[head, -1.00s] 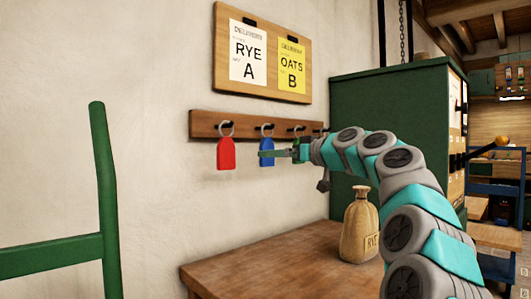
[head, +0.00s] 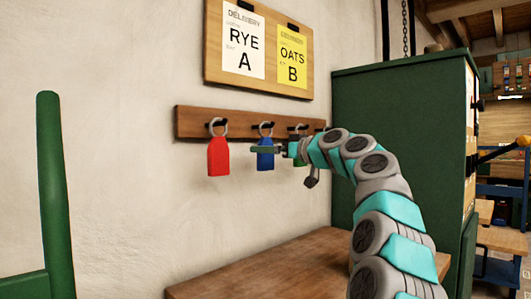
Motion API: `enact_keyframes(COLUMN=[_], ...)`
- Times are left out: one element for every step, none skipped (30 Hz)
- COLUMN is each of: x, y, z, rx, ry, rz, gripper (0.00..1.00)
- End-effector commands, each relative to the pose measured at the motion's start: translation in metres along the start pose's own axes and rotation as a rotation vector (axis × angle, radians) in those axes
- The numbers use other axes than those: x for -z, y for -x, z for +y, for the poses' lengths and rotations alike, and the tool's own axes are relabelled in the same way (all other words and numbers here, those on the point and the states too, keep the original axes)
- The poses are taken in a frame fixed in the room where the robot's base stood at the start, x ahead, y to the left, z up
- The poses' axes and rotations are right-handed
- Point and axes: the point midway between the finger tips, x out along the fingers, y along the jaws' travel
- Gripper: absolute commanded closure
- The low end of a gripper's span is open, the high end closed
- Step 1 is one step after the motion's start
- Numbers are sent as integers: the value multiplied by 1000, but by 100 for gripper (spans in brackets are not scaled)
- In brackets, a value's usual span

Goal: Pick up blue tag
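The blue tag (head: 265,161) hangs by its metal ring from a hook on the wooden wall rail (head: 190,123). My gripper (head: 262,149) reaches in from the right, level with the upper part of the tag. A green finger crosses in front of the tag. The other finger is not clearly visible, so I cannot tell whether the gripper is closed on the tag. The tag looks upright, with its ring still at the hook.
A red tag (head: 218,157) hangs just left of the blue one. More rings show to the right, partly behind my arm. A wooden table (head: 260,272) stands below, a green cabinet (head: 400,110) to the right. A green post (head: 55,190) stands at the left.

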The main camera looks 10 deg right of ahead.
Motion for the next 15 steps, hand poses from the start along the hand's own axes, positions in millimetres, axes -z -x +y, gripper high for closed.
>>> enact_keyframes(x=[1,1,2,2,3,3,3,3,3,3,3,3,3,3,2], y=[-4,-6,-10,-13,-17,-22,-26,-30,-34,-38,-40,-43,-45,-46,-47], z=[0,0,0,0,0,0,0,0,0,0,0,-1,-1,-1,-1], rx=[0,0,0,0,-1,-2,-2,-2,-3,-3,-3,-2,-2,-1,-1], ry=[0,0,0,0,0,1,1,1,1,1,1,1,1,1,1], rz=[-1,-1,0,0,-1,-1,-1,-1,-1,0,0,0,0,0,1], gripper=[0,0,0,0,0,0,0,0,0,0,0,0,0,0,0])
